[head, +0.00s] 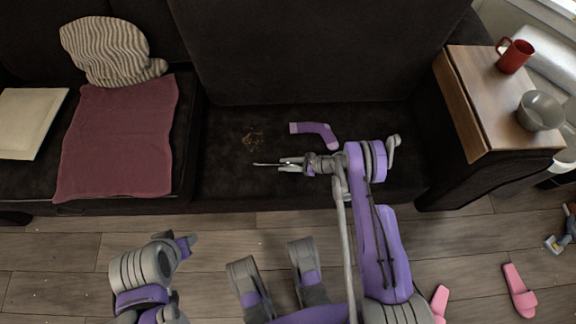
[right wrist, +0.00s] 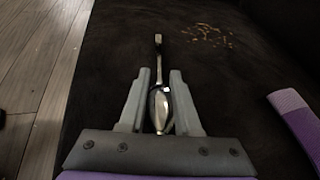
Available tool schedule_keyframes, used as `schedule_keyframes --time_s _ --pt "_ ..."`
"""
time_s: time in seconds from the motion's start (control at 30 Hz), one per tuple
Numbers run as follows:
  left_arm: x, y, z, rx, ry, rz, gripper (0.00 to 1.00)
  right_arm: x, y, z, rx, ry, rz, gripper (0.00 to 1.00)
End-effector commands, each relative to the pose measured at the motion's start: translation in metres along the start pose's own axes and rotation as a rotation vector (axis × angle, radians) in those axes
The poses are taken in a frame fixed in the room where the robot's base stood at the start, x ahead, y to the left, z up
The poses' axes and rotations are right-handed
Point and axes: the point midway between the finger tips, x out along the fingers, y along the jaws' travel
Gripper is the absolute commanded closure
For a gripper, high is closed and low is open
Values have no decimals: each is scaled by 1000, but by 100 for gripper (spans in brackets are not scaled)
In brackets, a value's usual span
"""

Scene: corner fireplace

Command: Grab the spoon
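The metal spoon (head: 266,164) is over the dark sofa seat, its thin handle pointing left out of my right gripper (head: 290,164). In the right wrist view the spoon (right wrist: 158,72) has its bowl between the two fingers of my right gripper (right wrist: 160,80). I cannot tell whether the spoon is clear of the seat. My left gripper (head: 188,243) is low over the floor at the left, away from the spoon; its fingers are too unclear to read.
A purple sock (head: 318,131) and scattered crumbs (head: 253,137) lie on the sofa seat (head: 225,180). A pink cloth (head: 118,140) and striped pillow (head: 105,50) are at left. A red mug (head: 515,56) and grey bowl (head: 540,110) stand on a wooden armrest tray (head: 490,105). Pink slippers (head: 519,291) lie on the floor.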

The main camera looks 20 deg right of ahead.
Motion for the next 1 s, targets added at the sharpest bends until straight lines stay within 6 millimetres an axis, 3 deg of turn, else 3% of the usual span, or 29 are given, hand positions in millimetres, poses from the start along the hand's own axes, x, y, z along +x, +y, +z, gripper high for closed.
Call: schedule_keyframes --time_s 0.03,0.1,0.7,0.87,1.0 --pt "0 0 0 0 0 0 50 0 0 -1 0 2 0 90" --pt "0 0 0 0 0 0 50 0 0 -1 -1 3 0 100" --pt "0 0 0 0 0 0 50 -1 0 -2 -1 8 -2 100" --pt "-6 0 -1 0 2 0 50 -9 -1 16 -2 8 -2 100" --pt "-14 0 -4 0 4 0 50 -20 -2 45 -2 5 -2 100"
